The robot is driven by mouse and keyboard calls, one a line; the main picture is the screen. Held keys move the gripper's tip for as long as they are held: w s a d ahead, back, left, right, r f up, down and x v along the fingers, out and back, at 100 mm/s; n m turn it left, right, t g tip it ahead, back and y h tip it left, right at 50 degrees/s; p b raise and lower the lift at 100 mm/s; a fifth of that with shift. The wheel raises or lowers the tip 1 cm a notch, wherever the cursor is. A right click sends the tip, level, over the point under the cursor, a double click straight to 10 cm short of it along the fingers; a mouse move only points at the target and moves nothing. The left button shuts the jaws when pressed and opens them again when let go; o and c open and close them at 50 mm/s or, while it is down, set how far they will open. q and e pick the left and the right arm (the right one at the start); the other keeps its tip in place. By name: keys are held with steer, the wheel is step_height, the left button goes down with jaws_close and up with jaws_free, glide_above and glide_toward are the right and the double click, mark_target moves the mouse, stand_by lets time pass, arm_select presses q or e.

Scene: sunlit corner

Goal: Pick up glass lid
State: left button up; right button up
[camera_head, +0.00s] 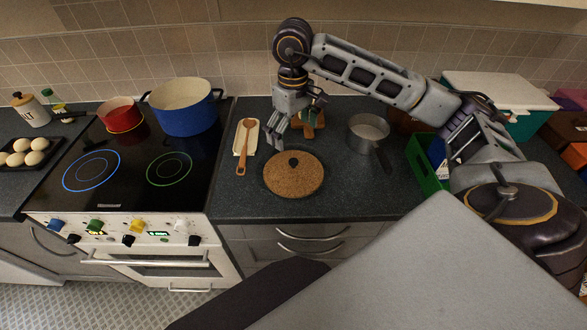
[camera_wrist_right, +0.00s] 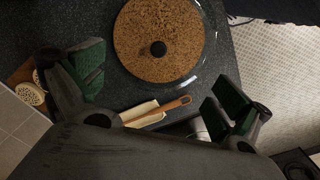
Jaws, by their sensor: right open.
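The glass lid (camera_head: 293,162) is clear and round with a black knob in its middle. It lies on a round brown cork mat (camera_head: 303,185) near the front of the dark counter, and the cork shows through it. In the right wrist view the lid's knob (camera_wrist_right: 158,48) and clear rim are at the top centre. My right gripper (camera_head: 295,130) is open and empty, pointing down behind the lid, above the counter and apart from it. In the wrist view its green-padded fingers (camera_wrist_right: 157,88) are spread wide. My left gripper is not in view.
A wooden spoon (camera_head: 246,140) on a pale rest lies left of the lid. A grey saucepan (camera_head: 369,128) and a green crate (camera_head: 421,165) stand to the right. The stove at left bears a blue pot (camera_head: 183,112) and a red pot (camera_head: 121,116). Bare counter lies before the saucepan.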

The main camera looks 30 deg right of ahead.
glide_above(293, 161)
step_height(293, 161, down, 5)
steer(key=shift+s+f, duration=0.1)
steer(key=shift+f, duration=0.5)
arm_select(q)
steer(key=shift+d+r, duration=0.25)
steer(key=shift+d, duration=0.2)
arm_select(e)
steer(key=shift+f, duration=0.1)
